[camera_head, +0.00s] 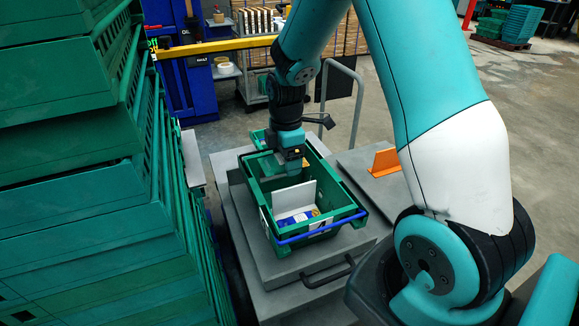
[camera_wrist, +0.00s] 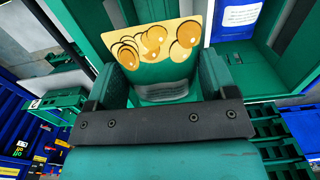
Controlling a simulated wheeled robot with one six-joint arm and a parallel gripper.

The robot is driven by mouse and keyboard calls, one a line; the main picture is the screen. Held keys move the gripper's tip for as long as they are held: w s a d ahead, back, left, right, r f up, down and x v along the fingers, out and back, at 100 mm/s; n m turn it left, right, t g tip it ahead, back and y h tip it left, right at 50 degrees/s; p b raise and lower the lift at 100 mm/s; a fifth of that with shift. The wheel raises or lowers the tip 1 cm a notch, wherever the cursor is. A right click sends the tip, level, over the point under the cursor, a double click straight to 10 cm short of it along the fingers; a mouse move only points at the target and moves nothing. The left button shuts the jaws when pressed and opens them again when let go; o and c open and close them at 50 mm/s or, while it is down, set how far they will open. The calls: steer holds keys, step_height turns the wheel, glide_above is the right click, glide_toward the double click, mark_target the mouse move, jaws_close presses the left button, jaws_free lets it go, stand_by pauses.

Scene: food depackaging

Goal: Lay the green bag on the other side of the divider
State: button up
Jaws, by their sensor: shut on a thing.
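My gripper (camera_head: 290,166) points down inside the green crate (camera_head: 345,197), on the far side of the white divider (camera_head: 295,198). In the wrist view its two fingers (camera_wrist: 161,82) are shut on the green bag (camera_wrist: 165,76), which has a yellow top printed with round golden shapes. In the head view the bag is mostly hidden by my gripper and the crate, so I cannot tell whether it touches the crate floor. The near compartment holds a blue-and-white pack (camera_head: 298,217) with some yellow.
The crate stands on a grey platform (camera_head: 270,262), with a blue bar (camera_head: 322,229) across its near end. An orange bracket (camera_head: 384,162) is on the grey surface to the right. Tall stacked green crates (camera_head: 75,170) fill the left side.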

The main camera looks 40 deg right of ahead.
steer(key=shift+f, duration=1.9)
steer(key=shift+f, duration=0.6)
steer(key=o, duration=0.7)
